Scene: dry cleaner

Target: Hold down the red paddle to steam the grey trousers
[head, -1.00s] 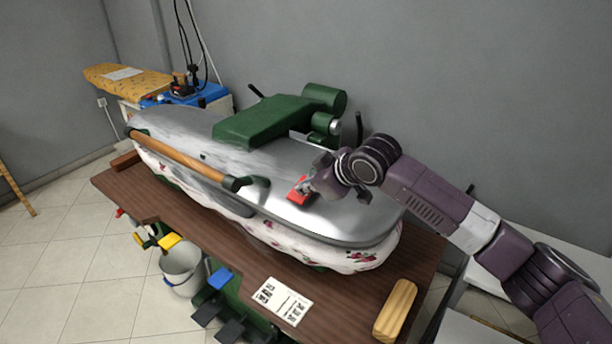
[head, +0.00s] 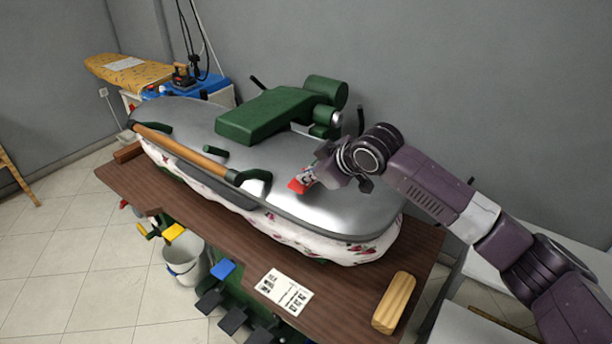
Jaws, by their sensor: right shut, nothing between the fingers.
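The red paddle (head: 302,182) sits on top of the silver press lid (head: 350,213), towards its right end. My right gripper (head: 326,168) is shut and empty, just to the right of the paddle and against or very close to it. I cannot tell whether it touches. The lid is down on the padded floral buck (head: 358,250). No grey trousers show; the shut lid may hide them. My left gripper is not in view.
A wooden handle bar (head: 185,153) runs along the lid's front. A green mechanism (head: 262,115) stands at the lid's back. A printed sheet (head: 284,292) and wooden block (head: 394,303) lie on the brown table (head: 340,290). A bucket (head: 186,260) stands below.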

